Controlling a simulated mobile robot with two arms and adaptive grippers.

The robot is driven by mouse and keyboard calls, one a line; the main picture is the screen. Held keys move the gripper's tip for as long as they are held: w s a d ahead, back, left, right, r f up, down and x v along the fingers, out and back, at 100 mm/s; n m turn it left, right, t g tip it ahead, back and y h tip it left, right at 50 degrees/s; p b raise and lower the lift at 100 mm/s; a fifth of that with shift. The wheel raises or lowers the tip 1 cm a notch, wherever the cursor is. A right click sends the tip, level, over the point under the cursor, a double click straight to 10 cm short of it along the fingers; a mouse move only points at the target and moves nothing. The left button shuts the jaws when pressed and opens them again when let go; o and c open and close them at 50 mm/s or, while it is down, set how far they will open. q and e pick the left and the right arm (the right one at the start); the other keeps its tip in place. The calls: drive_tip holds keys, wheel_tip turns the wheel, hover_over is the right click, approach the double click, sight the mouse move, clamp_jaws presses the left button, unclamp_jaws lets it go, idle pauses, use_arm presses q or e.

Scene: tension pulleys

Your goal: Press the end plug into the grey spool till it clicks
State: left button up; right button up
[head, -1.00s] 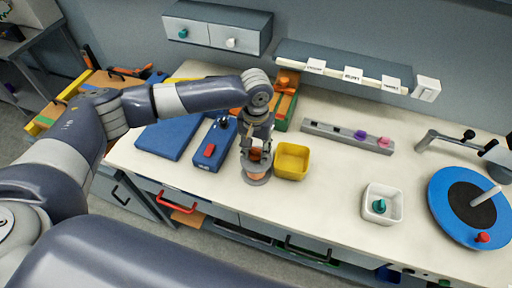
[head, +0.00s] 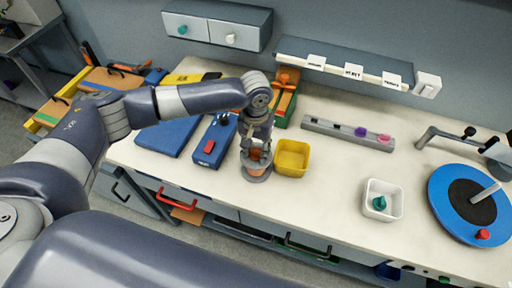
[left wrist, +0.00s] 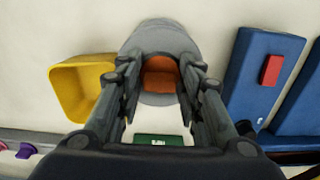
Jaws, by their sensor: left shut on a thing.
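The grey spool (head: 257,178) stands on the bench, left of the yellow bin, and its grey rim shows in the left wrist view (left wrist: 160,35). My left gripper (head: 257,158) points down over the spool, shut on an orange-brown piece that looks like the end plug (left wrist: 160,74). In the left wrist view the plug sits between the two fingertips (left wrist: 160,85) and in line with the spool. The fingers hide part of both, so I cannot tell how deep the plug sits. My right gripper is not in view.
The yellow bin (head: 292,158) stands close to the right of the spool. A blue box with a red button (head: 209,146) is close on the left. A white bin (head: 383,200) holds a teal piece. A blue turntable (head: 447,210) stands at far right. The bench between is clear.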

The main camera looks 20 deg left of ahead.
use_arm(q)
drive_tip(key=shift+s+f, duration=0.1)
drive_tip(key=shift+f, duration=0.05)
drive_tip(key=shift+s+f, duration=0.15)
idle(0.4)
drive_tip(key=o, duration=0.8)
drive_tip(key=shift+f, duration=0.1)
drive_tip(key=shift+w+r+p, duration=0.2)
drive_tip(key=shift+r+p, duration=0.5)
drive_tip(key=shift+p, duration=0.15)
wheel_tip(320, 180, up, 4)
drive_tip(key=p, duration=0.4)
drive_tip(key=shift+p, duration=0.3)
